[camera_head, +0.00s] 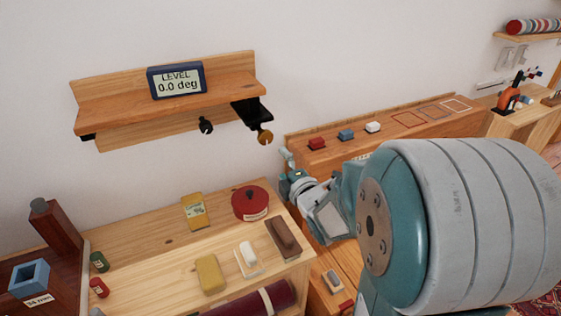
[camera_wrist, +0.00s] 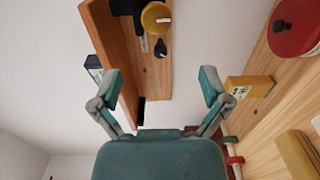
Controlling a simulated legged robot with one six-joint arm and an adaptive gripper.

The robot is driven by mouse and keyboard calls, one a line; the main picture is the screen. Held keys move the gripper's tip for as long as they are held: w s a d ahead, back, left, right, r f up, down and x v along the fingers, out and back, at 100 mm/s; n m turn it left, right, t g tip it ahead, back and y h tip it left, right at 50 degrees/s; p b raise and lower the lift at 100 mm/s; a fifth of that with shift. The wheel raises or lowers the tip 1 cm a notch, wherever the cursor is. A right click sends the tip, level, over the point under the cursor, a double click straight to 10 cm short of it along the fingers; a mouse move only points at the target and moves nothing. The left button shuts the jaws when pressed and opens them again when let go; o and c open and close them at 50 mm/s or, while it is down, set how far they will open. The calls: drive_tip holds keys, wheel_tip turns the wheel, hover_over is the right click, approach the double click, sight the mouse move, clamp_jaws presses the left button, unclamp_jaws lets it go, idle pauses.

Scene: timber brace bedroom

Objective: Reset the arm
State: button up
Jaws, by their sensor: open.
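My gripper (camera_head: 287,165) is at the end of my teal and grey arm, right of the shelf and above the bench in the head view. In the wrist view my gripper (camera_wrist: 158,88) shows two teal fingers spread wide apart with nothing between them. The wooden wall shelf (camera_head: 150,108) carries a dark blue level display (camera_head: 177,81) reading 0.0 deg. A black clamp (camera_head: 250,113) with an orange-brown knob (camera_head: 265,137) hangs at the shelf's right end, and the yellowish knob (camera_wrist: 155,18) shows in the wrist view. My arm hides part of the right side.
A wooden bench (camera_head: 140,250) below holds a red round container (camera_head: 250,203), a yellow box (camera_head: 194,211), a yellow block (camera_head: 210,274) and a brown block (camera_head: 283,237). Open air lies between shelf and bench.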

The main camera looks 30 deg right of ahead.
idle(0.3)
drive_tip(key=s+a+m+g, duration=0.5)
drive_tip(key=s+m, duration=0.4)
drive_tip(key=s, duration=0.2)
drive_tip(key=s+a+r+m+g, duration=0.1)
drive_tip(key=s+a+m+g, duration=0.5)
drive_tip(key=s+m, duration=0.3)
drive_tip(key=shift+s+r+g, duration=0.2)
drive_tip(key=shift+s+g, duration=0.5)
drive_tip(key=shift+s, duration=0.35)
drive_tip(key=shift+a, duration=0.1)
idle(0.5)
